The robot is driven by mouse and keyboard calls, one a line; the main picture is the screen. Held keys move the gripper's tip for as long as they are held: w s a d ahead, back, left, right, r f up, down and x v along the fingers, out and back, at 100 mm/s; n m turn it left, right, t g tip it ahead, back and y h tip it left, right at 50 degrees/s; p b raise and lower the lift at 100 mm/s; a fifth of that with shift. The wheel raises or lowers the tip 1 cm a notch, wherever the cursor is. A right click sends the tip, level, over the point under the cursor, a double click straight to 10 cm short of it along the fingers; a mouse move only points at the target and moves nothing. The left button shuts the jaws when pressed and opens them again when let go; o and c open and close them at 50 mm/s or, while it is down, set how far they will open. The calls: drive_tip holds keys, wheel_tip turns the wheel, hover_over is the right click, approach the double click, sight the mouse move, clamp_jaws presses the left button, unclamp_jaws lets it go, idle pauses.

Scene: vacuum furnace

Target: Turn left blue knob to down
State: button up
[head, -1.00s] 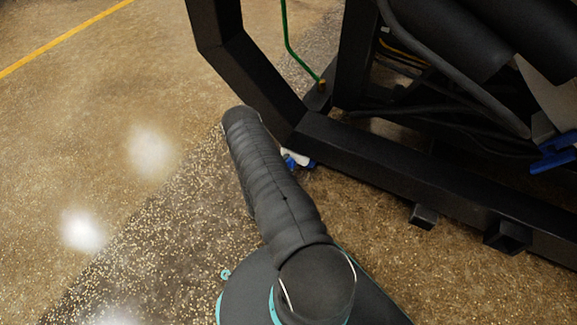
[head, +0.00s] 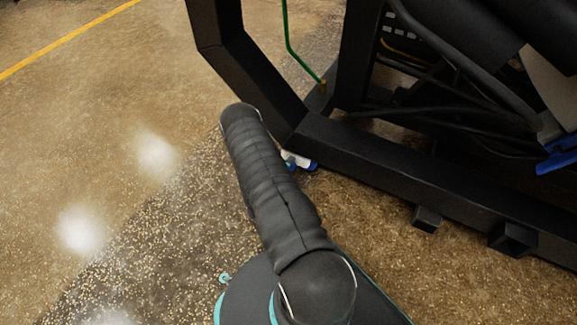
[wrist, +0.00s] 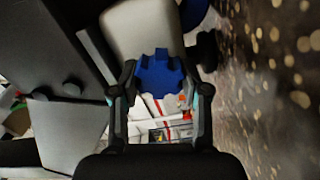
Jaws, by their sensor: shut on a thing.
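A blue lobed knob (wrist: 160,76) sits between the two fingers of my gripper (wrist: 160,84) in the wrist view. The fingers are at its left and right sides, and the gripper is shut on it. A pale rounded body (wrist: 140,30) lies just behind the knob. A second blue part (wrist: 193,12) shows at the top of the wrist view, partly cut off. In the head view, small blue parts (head: 308,164) on a white piece show beside my arm, which hides part of them. My gripper is hidden there. I cannot tell which way the knob points.
A black frame beam (head: 400,180) runs beside my arm, with a black upright bend (head: 245,75) above it. A green line (head: 287,40) stands at the back. A blue handle (head: 557,155) is at far right. The speckled floor (head: 110,190) at left is clear.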

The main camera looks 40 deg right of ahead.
drive_tip(key=shift+m, duration=0.9)
drive_tip(key=o, duration=1.1)
drive_tip(key=shift+o, duration=0.2)
drive_tip(key=v, duration=1.2)
